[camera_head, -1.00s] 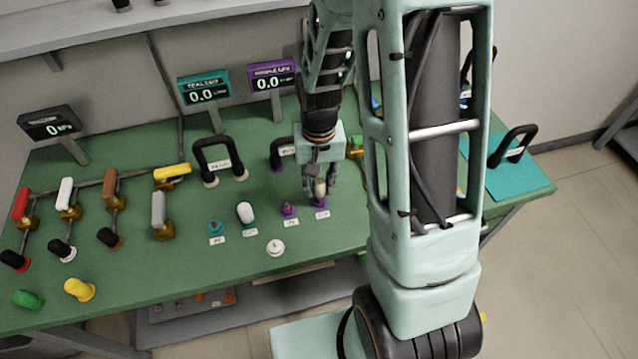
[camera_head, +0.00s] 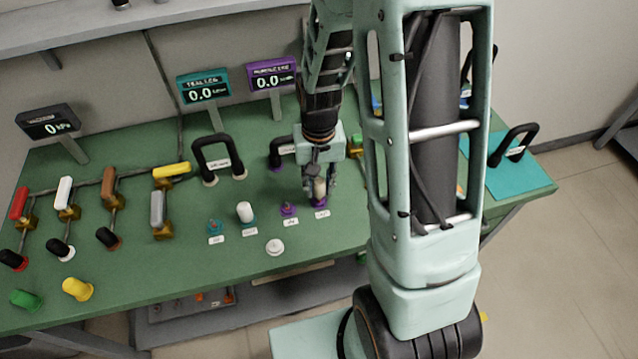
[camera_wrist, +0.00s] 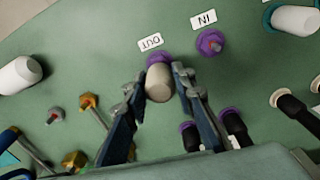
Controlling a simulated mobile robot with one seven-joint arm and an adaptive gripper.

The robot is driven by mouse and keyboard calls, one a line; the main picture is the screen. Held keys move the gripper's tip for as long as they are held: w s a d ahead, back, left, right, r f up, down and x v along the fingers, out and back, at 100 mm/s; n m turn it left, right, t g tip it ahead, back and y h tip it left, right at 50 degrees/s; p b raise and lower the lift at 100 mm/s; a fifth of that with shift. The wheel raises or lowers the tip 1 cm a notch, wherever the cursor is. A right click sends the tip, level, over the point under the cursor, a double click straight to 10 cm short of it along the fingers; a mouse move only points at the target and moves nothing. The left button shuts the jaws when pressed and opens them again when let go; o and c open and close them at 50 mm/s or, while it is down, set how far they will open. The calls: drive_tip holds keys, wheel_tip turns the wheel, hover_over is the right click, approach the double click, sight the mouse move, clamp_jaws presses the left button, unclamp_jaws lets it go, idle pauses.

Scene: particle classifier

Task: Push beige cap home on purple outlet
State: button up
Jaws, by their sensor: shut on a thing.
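The beige cap (camera_head: 319,187) stands upright over the purple outlet (camera_head: 320,202) on the green table. In the wrist view the beige cap (camera_wrist: 159,82) is between the two fingers, and the purple outlet (camera_wrist: 158,60) shows as a rim just beyond it, beside the label "OUT". My gripper (camera_head: 319,190) is shut on the cap, pointing down; it also shows in the wrist view (camera_wrist: 160,88). The cap appears to touch the outlet; how far it is seated I cannot tell.
The purple inlet (camera_head: 289,209) is bare, just left of the outlet. A white cap (camera_head: 245,212) stands on a teal port further left. A white round piece (camera_head: 275,246) lies in front. Black hose loops (camera_head: 218,155) and valves with coloured handles (camera_head: 160,212) stand behind and left.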

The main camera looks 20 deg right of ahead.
sight(319, 193)
drive_tip(key=shift+f+b, duration=1.2)
drive_tip(key=shift+f, duration=0.35)
drive_tip(key=shift+c, duration=0.2)
drive_tip(key=o, duration=1.1)
drive_tip(key=shift+o, duration=0.2)
drive_tip(key=shift+r, duration=0.1)
wheel_tip(319, 193, up, 12)
